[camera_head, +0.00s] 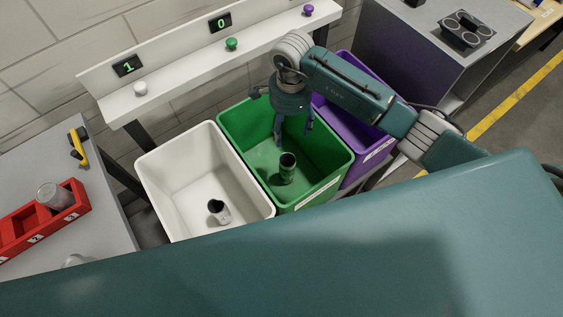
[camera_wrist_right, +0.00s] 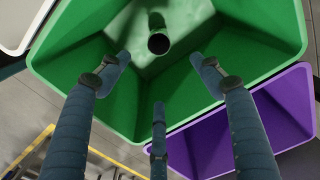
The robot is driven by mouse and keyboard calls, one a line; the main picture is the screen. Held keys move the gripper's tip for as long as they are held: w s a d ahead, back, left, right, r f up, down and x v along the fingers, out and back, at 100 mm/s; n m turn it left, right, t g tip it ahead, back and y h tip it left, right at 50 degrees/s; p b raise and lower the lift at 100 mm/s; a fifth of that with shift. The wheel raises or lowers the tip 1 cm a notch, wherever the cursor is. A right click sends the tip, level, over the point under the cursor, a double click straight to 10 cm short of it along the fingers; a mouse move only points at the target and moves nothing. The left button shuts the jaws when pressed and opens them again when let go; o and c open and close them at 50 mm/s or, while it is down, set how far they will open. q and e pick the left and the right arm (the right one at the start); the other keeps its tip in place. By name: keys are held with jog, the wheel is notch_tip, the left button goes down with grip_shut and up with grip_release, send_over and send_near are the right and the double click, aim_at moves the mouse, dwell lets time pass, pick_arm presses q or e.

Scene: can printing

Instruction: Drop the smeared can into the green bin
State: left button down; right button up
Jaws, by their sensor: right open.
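The green bin (camera_head: 243,122) stands between a white bin and a purple bin; its interior fills much of the right wrist view (camera_wrist_right: 90,95). A dark-topped can (camera_head: 287,168) is inside the green bin, apart from the fingers; its round dark end shows in the wrist view (camera_wrist_right: 159,43). I cannot tell whether it touches the floor, and its markings are too small to read. My right gripper (camera_head: 293,132) is over the green bin, pointing down, with its fingers (camera_wrist_right: 160,75) spread and empty. My left gripper is not in view.
The white bin (camera_head: 172,165) holds another can (camera_head: 219,211). The purple bin (camera_head: 344,65) is partly behind my right arm. A shelf behind carries white, green (camera_head: 231,44) and purple buttons and displays reading 1 and 0. A red rack (camera_head: 75,205) with a can (camera_head: 54,195) is at left.

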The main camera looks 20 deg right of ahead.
notch_tip(320, 180, up, 7)
jog(key=shift+f, duration=0.15)
dwell(0.5)
